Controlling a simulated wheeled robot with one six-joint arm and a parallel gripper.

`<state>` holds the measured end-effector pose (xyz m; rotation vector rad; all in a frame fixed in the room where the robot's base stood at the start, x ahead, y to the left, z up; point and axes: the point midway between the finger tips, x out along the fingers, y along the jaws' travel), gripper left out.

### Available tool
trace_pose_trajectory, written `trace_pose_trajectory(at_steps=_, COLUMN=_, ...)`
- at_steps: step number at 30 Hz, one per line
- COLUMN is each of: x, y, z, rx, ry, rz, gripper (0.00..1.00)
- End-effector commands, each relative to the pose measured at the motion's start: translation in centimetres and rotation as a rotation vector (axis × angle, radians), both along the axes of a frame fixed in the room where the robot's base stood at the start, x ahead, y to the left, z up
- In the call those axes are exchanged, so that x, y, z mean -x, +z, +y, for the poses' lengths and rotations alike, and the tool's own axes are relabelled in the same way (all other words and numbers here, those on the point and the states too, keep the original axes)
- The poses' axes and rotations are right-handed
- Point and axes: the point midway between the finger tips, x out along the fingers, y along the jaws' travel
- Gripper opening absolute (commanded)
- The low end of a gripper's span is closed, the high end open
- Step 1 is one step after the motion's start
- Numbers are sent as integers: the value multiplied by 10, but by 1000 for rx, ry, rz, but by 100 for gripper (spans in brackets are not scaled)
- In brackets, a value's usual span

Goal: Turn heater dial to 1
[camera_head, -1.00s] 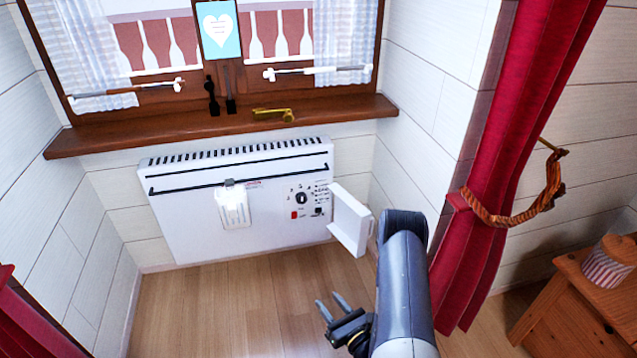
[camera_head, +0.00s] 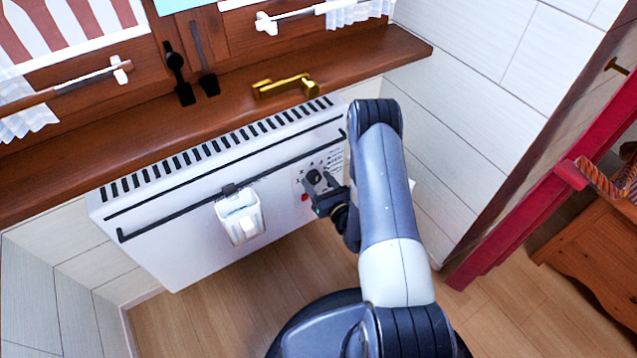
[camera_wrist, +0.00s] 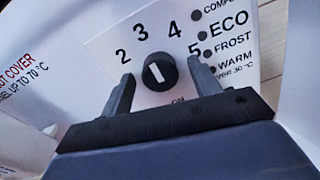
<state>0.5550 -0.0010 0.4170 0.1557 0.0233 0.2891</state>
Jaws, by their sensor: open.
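The heater (camera_head: 180,220) is a white panel under the window sill. Its black round dial (camera_wrist: 159,72) has a white line, close to upright and leaning slightly up-left; I cannot tell which end points. The numbers 2, 3, 4 and 5 show around it; I see no 1, and the left finger covers part of the scale. My gripper (camera_wrist: 161,74) is open, with one finger on each side of the dial and a gap to each. In the head view, my gripper (camera_head: 322,184) is at the control panel, and the dial (camera_head: 314,177) shows between its fingers.
A white holder (camera_head: 240,217) hangs on the heater's front, left of the panel. The wooden sill (camera_head: 150,155) with a brass handle (camera_head: 285,87) juts out above. My arm mostly hides the open white cover flap. Wood floor lies below.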

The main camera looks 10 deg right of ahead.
Motion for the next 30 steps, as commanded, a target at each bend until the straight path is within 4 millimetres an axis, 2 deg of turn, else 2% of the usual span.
trace_pose_trajectory(at_steps=8, x=-1, y=0, z=0, rx=0, ry=0, rz=1, gripper=58)
trace_pose_trajectory(at_steps=24, x=-1, y=0, z=0, rx=0, ry=1, rz=1, gripper=15)
trace_pose_trajectory(at_steps=30, x=-1, y=-1, z=1, rx=12, ry=1, rz=-4, gripper=15)
